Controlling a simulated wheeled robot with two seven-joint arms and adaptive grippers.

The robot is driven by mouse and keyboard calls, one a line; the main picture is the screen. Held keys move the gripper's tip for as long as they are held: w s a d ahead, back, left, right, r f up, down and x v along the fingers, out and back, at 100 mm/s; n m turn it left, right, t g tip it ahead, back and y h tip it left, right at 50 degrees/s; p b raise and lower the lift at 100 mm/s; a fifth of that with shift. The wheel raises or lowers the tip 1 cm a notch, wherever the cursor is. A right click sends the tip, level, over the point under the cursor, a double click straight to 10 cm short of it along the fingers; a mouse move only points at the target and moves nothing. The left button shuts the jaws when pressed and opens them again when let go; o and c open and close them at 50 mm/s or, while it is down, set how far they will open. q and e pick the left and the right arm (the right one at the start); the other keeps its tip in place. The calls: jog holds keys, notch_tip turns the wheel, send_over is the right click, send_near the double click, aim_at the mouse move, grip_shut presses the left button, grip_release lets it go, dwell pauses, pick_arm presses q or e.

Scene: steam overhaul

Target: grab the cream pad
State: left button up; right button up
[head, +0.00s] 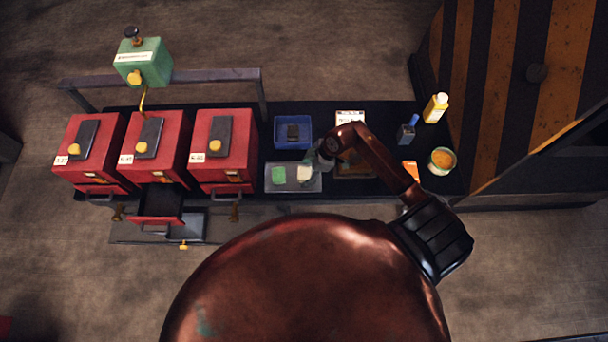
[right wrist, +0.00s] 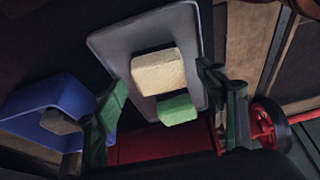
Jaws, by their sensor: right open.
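The cream pad (head: 304,173) lies on a grey tray (head: 290,187) beside a green pad (head: 279,175). In the right wrist view the cream pad (right wrist: 158,72) shows between my open fingers, with the green pad (right wrist: 177,109) next to it on the tray (right wrist: 115,45). My right gripper (head: 316,162) is at the tray's right side, close to the cream pad, and partly hidden by its own arm. In the right wrist view the right gripper (right wrist: 165,100) is open, its green fingers apart with nothing held. My left gripper is not in view.
A blue bin (head: 293,132) with a dark block stands behind the tray. Red cabinets (head: 223,150) stand to the left, the middle one with its drawer (head: 160,204) open. A yellow bottle (head: 435,108), a blue-topped item (head: 407,131) and a round tin (head: 442,160) are at right.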

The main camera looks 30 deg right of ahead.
jog(key=shift+x, duration=0.9)
jog(key=shift+r, duration=0.1)
jog(key=c, duration=1.3)
jog(key=shift+c, duration=0.2)
jog(key=shift+r, duration=0.1)
